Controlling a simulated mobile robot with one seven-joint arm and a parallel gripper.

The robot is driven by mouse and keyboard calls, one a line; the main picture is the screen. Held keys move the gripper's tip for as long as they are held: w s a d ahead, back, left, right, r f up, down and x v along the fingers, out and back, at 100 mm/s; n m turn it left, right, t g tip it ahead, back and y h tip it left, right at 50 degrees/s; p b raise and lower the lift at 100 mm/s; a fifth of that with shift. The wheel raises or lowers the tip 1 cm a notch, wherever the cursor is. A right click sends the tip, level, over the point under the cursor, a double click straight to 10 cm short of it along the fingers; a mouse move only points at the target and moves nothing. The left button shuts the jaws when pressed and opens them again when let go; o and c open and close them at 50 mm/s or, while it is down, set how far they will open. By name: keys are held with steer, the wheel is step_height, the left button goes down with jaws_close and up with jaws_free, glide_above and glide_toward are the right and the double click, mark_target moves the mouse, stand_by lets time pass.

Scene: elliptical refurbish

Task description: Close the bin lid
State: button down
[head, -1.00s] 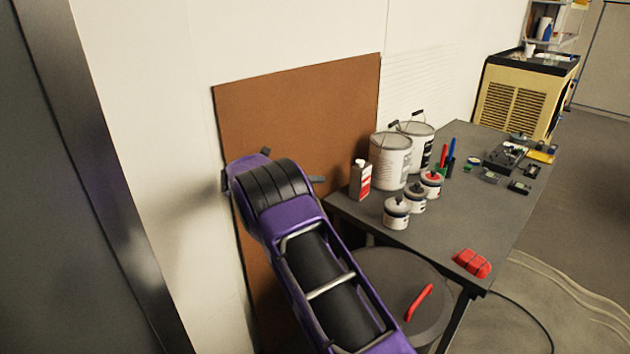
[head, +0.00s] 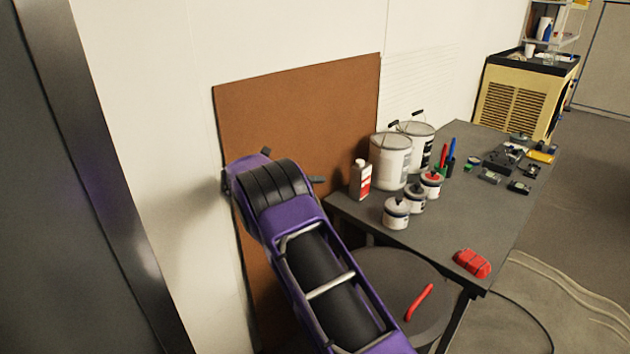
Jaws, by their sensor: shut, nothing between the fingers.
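The bin's round dark grey lid (head: 405,275) is at the lower middle, beside the near end of the workbench. It has a red handle (head: 419,302) on its top. The lid lies about level, with its left part hidden behind my purple arm. I cannot tell from this view whether its rim sits fully on the bin, as the bin body is mostly hidden. My arm reaches from the bottom edge up and left, and its far end is in front of the brown board.
A brown board (head: 300,120) leans on the wall. A dark panel (head: 70,200) stands close at left.

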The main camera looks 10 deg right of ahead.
steer(key=c, duration=1.1)
jaws_free()
steer(key=shift+a, duration=0.1)
steer(key=p+v, duration=0.1)
steer(key=v, duration=1.6)
steer(key=shift+s+a+r, duration=0.1)
steer(key=shift+s, duration=0.05)
